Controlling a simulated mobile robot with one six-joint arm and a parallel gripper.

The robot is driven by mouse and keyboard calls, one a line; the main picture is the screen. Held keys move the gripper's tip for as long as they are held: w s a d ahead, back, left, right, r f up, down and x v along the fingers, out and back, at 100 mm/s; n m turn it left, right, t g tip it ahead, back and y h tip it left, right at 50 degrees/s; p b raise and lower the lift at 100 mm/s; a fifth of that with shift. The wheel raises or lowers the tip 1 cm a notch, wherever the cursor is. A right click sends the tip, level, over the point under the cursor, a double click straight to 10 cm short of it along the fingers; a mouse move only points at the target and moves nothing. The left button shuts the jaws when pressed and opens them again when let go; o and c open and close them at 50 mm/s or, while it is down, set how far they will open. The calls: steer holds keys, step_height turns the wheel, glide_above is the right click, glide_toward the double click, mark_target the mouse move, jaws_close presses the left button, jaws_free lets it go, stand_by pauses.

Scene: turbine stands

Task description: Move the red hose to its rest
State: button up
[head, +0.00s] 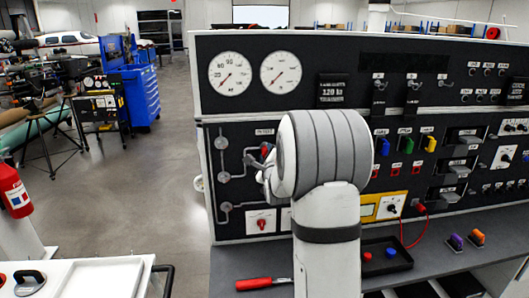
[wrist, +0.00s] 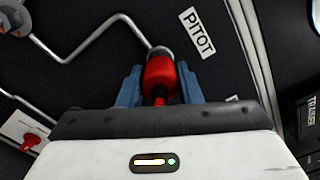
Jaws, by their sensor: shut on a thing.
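The red hose end (wrist: 160,75) sits between the two blue-grey fingers of my gripper (wrist: 160,84) in the wrist view. My gripper is shut on it. The hose end's tip is at a silver round fitting (wrist: 159,51) at the end of a pale line on the black panel, beside a PITOT label (wrist: 197,34). I cannot tell whether it is seated on the fitting or just touching. In the head view my gripper (head: 263,160) is at the panel's left part, largely hidden by my wrist, with a bit of red showing. I cannot make out the hose's rest.
A red knob on a white plate (head: 262,222) is below my gripper. Left of it are round grey fittings (head: 222,143) joined by lines. The bench (head: 230,272) holds a red-handled tool (head: 262,284) and a black tray (head: 399,262). A red lead (head: 402,233) hangs further right.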

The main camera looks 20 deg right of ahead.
steer(key=shift+s, duration=0.1)
jaws_close()
steer(key=shift+s+a+b, duration=0.15)
steer(key=shift+s+b, duration=0.15)
steer(key=shift+s, duration=0.2)
steer(key=shift+s, duration=0.15)
steer(key=shift+b+v, duration=0.7)
steer(key=shift+v, duration=0.6)
step_height(320, 180, down, 17)
steer(key=s+b, duration=0.3)
steer(key=b, duration=0.3)
steer(key=w, duration=0.4)
steer(key=shift+w+f+p, duration=0.25)
steer(key=shift+w+p, duration=0.1)
steer(key=shift+w, duration=0.05)
steer(key=shift+w+d+b, duration=0.3)
steer(key=shift+w+b, duration=0.15)
steer(key=shift+b, duration=1.15)
